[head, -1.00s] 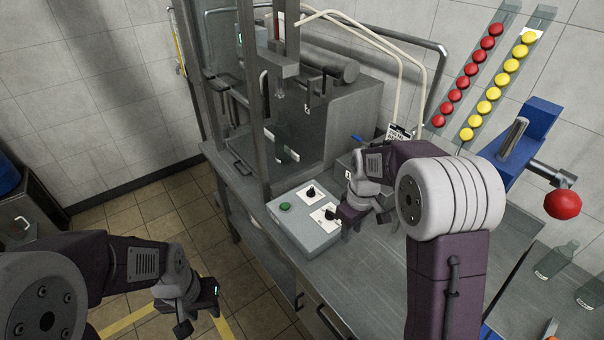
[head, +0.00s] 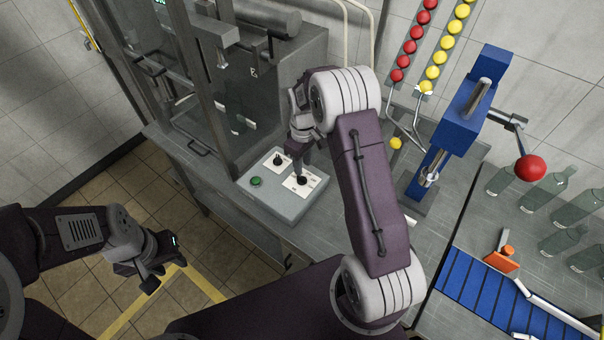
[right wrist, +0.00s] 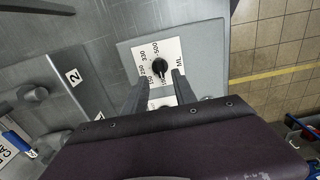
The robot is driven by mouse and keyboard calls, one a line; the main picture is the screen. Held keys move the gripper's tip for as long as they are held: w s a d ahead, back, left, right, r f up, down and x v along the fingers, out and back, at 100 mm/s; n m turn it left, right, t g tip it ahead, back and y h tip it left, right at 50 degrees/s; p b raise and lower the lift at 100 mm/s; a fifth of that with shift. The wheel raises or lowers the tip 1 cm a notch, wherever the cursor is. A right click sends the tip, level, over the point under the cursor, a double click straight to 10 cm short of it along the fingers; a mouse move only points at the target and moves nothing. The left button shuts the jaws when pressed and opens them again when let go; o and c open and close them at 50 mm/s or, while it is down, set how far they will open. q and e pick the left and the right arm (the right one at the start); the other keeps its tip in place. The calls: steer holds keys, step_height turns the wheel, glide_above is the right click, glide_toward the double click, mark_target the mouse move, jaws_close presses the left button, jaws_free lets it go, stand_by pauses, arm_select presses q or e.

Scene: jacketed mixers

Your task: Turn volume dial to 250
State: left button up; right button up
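The volume dial (head: 302,180) is a black knob on a white plate on the grey control box (head: 285,208). The right wrist view shows this dial (right wrist: 158,66) with a scale that includes 250, 330 and 500 and the letters ML. Its exact setting is too small to read surely. My right gripper (head: 299,168) points down right over the dial. In the right wrist view its fingers (right wrist: 159,78) are apart, one on each side of the knob; I cannot tell whether they touch it. My left gripper (head: 168,266) is open and empty, away from the box at left.
A second black dial (head: 278,160) and a green button (head: 256,181) sit close by on the same box. The mixer frame (head: 205,100) stands behind. A blue press (head: 470,115) with a red-knobbed lever and a blue conveyor (head: 480,290) are at right.

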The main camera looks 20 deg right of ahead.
mark_target(302, 177)
steer(key=f, duration=0.4)
steer(key=f+p, duration=0.1)
steer(key=f, duration=0.1)
steer(key=shift+w+f, duration=0.2)
steer(key=shift+w, duration=0.05)
steer(key=shift+s+f, duration=0.15)
steer(key=shift+f, duration=0.15)
steer(key=shift+a, duration=0.1)
jaws_close()
